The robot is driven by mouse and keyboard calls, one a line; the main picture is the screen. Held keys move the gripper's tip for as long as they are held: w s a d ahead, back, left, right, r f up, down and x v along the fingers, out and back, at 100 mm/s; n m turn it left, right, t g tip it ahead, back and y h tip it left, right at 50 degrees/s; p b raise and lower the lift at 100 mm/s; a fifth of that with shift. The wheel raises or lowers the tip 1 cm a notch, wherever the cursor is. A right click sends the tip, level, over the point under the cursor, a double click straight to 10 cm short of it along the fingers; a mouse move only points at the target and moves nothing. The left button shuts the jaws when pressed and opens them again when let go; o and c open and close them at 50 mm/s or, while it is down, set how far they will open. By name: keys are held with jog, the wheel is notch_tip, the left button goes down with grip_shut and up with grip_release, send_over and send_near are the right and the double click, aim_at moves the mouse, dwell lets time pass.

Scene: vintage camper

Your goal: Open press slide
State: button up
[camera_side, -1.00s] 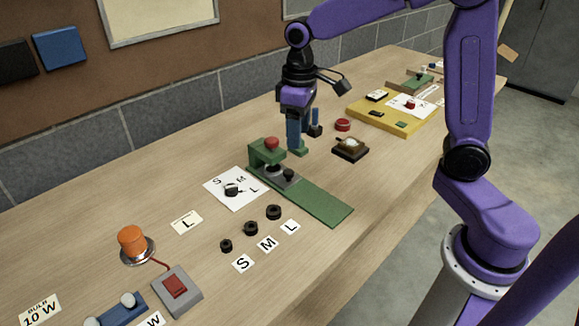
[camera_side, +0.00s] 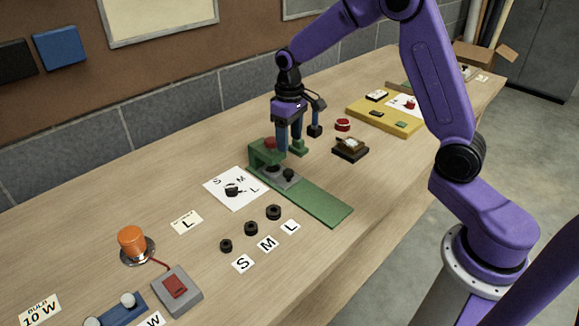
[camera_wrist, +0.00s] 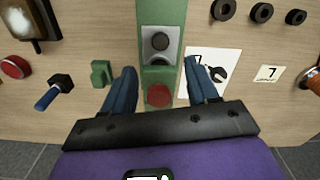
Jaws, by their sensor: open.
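The green press (camera_side: 320,203) stands on the bench with a long green base. At its back end a green bridge (camera_side: 257,155) carries a red button (camera_side: 270,143). A grey slide (camera_side: 280,178) with a black knob (camera_side: 288,174) sits on the base in front of the bridge; the slide also shows in the wrist view (camera_wrist: 160,44). My gripper (camera_side: 290,150) is open, pointing down just above and behind the press. In the wrist view its two blue fingers (camera_wrist: 163,85) are spread to either side of the press, with the red button (camera_wrist: 159,96) between them. The fingers look empty.
A dark box (camera_side: 350,148), a red button (camera_side: 343,125) and a yellow board (camera_side: 385,115) are to the right.

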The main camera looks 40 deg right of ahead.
aim_at(290, 171)
notch_tip(290, 171, down, 10)
jog(key=shift+f, duration=0.1)
jog(key=shift+c, duration=0.3)
grip_shut()
jog(key=s, duration=1.1)
jog(key=shift+s, duration=0.35)
jog(key=shift+o, duration=0.3)
grip_release()
notch_tip(290, 171, up, 18)
jog(key=shift+f, duration=0.2)
